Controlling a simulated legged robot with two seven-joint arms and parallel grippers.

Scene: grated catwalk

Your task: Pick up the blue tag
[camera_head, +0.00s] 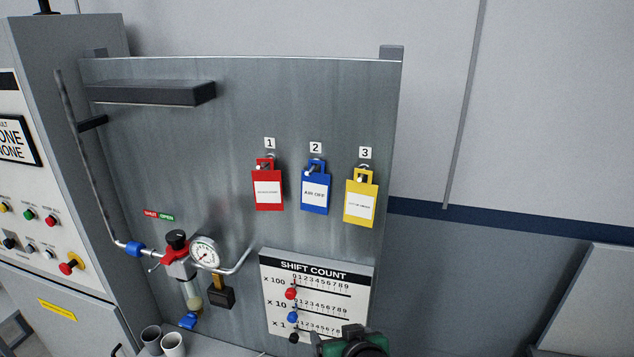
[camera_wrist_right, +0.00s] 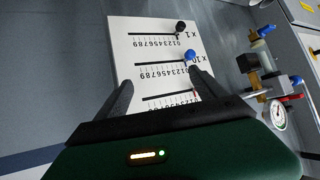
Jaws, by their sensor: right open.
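The blue tag (camera_head: 315,190) hangs from a hook under the number 2 on the grey panel, between a red tag (camera_head: 267,188) under 1 and a yellow tag (camera_head: 360,198) under 3. My right gripper (camera_head: 350,343) is at the bottom edge of the head view, below the tags and in front of the shift count board. In the right wrist view its two fingers (camera_wrist_right: 160,92) are spread apart with nothing held between them, facing the board. The tags do not show in the wrist view. My left gripper is not in view.
The shift count board (camera_head: 316,262) with sliding knobs is below the tags. A valve with a gauge (camera_head: 205,252) and pipe sits left of it. A dark shelf (camera_head: 150,93) juts out upper left. Two cups (camera_head: 172,344) stand at the bottom. The panel around the tags is clear.

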